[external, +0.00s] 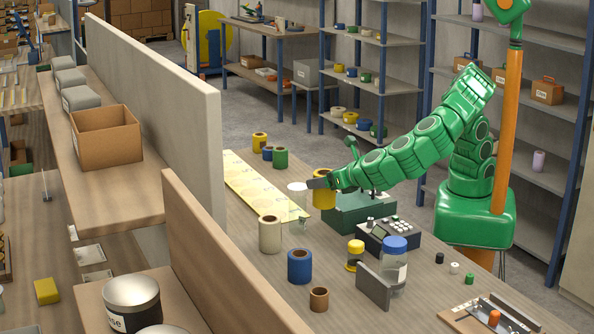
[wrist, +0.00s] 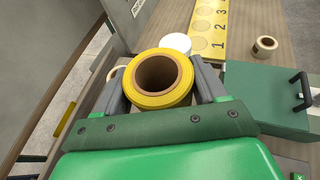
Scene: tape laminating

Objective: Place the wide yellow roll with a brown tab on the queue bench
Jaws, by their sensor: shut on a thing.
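A wide yellow roll with a brown core (wrist: 133,92) is between the two grey fingers of my gripper (wrist: 160,70), which is shut on it. In the external view, the same yellow roll (external: 325,200) hangs at my gripper (external: 318,183), above the long wooden bench and beside the green box. I cannot make out a brown tab on it. A yellow strip with numbered circles (external: 252,186) lies along the bench; it also shows at the top of the wrist view (wrist: 208,30). Another yellow roll (external: 260,143) stands at the bench's far end.
Blue (external: 267,153) and green (external: 280,158) rolls stand near the strip's far end. A cream roll (external: 270,235), blue roll (external: 300,267) and brown roll (external: 319,299) stand nearer. The green box (external: 352,216), keypad device (external: 390,236) and blue-lidded jar (external: 394,268) crowd the right. Much of the strip is clear.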

